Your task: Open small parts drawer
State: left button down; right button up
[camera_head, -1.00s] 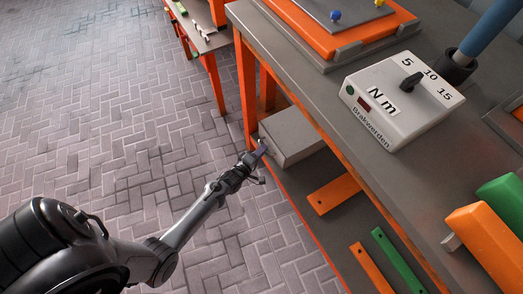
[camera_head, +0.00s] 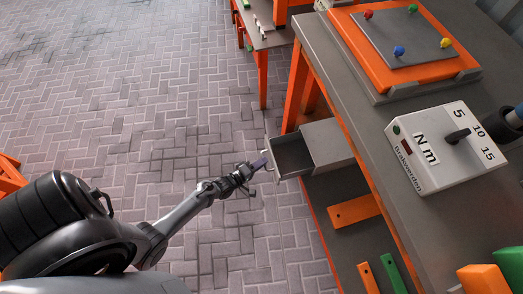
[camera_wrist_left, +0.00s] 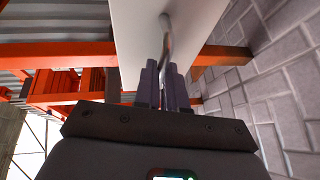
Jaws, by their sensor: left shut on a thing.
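A grey small parts drawer (camera_head: 290,158) stands pulled out of its grey housing (camera_head: 328,143) under the workbench. Its dark inside shows and looks empty. My left gripper (camera_head: 262,162) is at the drawer's front face. In the left wrist view, my left gripper (camera_wrist_left: 168,85) has its two dark fingers shut on the metal handle (camera_wrist_left: 166,32) of the pale drawer front (camera_wrist_left: 140,40). My right gripper is in neither view.
A grey-topped workbench (camera_head: 375,110) with orange legs is at the right. A torque tester box (camera_head: 440,150) and an orange-framed plate (camera_head: 400,45) sit on it. Orange (camera_head: 354,210) and green bars lie on the lower shelf.

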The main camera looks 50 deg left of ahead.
pick_arm(q)
jog(key=c, duration=1.2)
grip_release()
jog(key=shift+w, duration=0.1)
jog(key=shift+p+v, duration=2.45)
jog(key=shift+v, duration=2.95)
